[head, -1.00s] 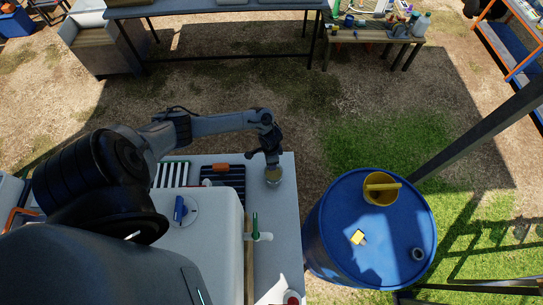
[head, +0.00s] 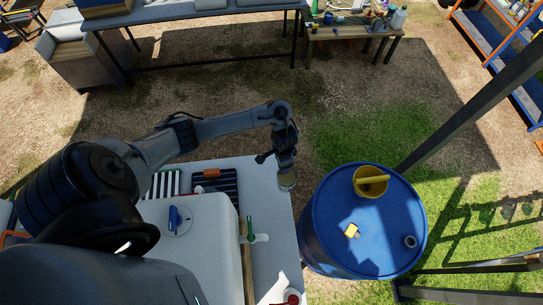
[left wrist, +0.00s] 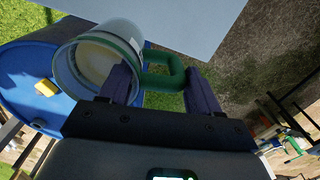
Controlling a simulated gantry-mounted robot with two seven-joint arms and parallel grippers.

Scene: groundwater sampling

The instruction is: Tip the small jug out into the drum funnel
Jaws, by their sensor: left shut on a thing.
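The small jug (left wrist: 98,62) is a pale, see-through cup with a green rim and a green handle (left wrist: 163,72). In the left wrist view the handle sits between the fingers of my left gripper (left wrist: 162,88), which is shut on it. In the head view my left gripper (head: 285,165) holds the jug (head: 287,181) at the table's right edge, left of the drum. The yellow drum funnel (head: 370,182) is set in the top of the blue drum (head: 340,240), a short gap to the right of the jug. Whether the jug holds liquid is unclear. My right gripper is not in view.
A yellow piece (head: 352,231) lies on the drum lid. A dark post (head: 470,100) rises behind the drum.

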